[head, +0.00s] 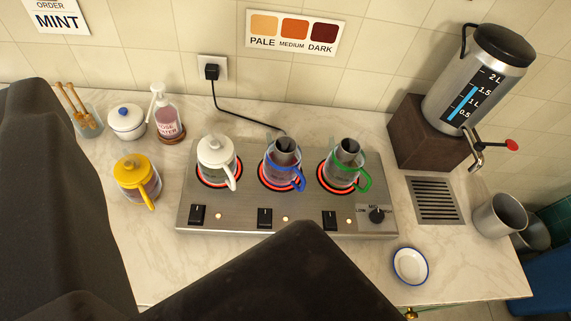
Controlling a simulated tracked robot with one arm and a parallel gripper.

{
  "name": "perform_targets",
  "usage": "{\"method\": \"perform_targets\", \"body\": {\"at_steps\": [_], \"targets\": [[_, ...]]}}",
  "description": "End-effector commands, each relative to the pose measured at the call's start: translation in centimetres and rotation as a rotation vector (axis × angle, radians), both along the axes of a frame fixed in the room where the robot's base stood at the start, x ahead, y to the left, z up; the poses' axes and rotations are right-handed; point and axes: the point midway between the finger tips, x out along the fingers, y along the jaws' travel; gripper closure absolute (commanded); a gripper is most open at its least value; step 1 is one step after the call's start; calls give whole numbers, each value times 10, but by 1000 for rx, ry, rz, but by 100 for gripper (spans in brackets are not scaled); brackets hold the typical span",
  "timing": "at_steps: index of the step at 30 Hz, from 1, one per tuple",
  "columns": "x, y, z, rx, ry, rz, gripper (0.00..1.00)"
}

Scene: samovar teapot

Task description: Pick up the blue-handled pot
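The blue-handled pot (281,164) is a clear glass pot with a dark metal insert at its top. It stands upright on the middle glowing ring of the steel hot plate (300,224), its blue handle toward the lower right. A white-lidded pot (217,160) stands on the left ring and a green-handled pot (342,168) on the right ring. Large dark parts of my own arm or gripper (290,280) fill the left and bottom of the head view, apart from the pots. I cannot make out the fingertips or whether they are open. I see nothing held.
A yellow-lidded pot (137,178), sugar bowl (126,122) and rose water bottle (166,115) stand left. A steel samovar (476,80) on a brown block, a drain grate (433,199) and metal cup (498,216) are right. A small dish (410,266) lies in front.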

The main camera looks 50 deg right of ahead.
Motion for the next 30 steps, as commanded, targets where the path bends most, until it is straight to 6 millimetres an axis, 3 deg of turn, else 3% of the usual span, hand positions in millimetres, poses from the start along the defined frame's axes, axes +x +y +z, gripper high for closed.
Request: {"method": "perform_targets", "body": {"at_steps": [5, 10, 16, 23, 27, 30], "targets": [[26, -9, -22, -167, 84, -17, 65], [72, -37, -80, -541, 299, -8, 65], [110, -80, -156, -982, 608, 100, 65], [125, -135, -244, -1407, 991, 369, 65], [123, -166, -292, -1607, 1203, 603, 65], [117, -183, -317, -1700, 1318, 762, 65]]}}
